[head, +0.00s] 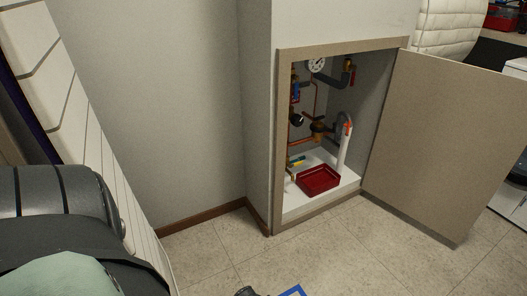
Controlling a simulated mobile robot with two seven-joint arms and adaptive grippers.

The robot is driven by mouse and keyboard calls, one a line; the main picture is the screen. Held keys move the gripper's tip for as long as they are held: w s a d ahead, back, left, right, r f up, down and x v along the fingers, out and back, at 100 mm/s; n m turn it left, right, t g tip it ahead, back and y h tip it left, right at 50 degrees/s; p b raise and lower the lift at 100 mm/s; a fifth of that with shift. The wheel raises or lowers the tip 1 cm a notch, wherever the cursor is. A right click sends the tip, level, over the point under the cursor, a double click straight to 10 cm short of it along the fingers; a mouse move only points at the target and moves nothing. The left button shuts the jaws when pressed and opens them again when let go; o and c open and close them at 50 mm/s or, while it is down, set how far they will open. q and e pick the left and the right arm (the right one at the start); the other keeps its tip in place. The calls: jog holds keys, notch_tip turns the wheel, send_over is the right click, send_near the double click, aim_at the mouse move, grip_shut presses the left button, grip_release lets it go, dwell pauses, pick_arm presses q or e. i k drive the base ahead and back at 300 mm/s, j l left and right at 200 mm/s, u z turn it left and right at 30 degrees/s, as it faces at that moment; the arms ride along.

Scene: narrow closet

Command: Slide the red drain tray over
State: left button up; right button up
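The red drain tray (318,181) is a shallow rectangular tray on the white floor of an open wall cabinet (279,150). It sits near the front of that floor, left of a white vertical pipe (344,150). No gripper is near it or touching it. I cannot make out either of my grippers in the head view. A small dark piece shows at the bottom edge, too cut off to identify.
The beige cabinet door (435,145) stands open to the right. Copper pipes, valves and a round gauge (316,64) fill the cabinet above the tray. Tiled floor (330,250) in front is mostly clear.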

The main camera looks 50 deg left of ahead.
aim_at(316, 180)
jog(key=u, duration=1.05)
jog(key=i+l+u, duration=0.1)
jog(key=u, duration=0.3)
jog(key=i+l+u, duration=0.1)
jog(key=u, duration=0.3)
jog(key=i+l+u, duration=0.15)
jog(key=u, duration=0.2)
jog(key=i+l+u, duration=0.2)
jog(key=l, duration=0.15)
jog(key=l+u, duration=0.15)
jog(key=l, duration=0.2)
jog(key=i+l+u, duration=0.2)
jog(key=l, duration=0.2)
jog(key=i+l+u, duration=0.2)
jog(key=l, duration=0.95)
jog(key=k, duration=0.15)
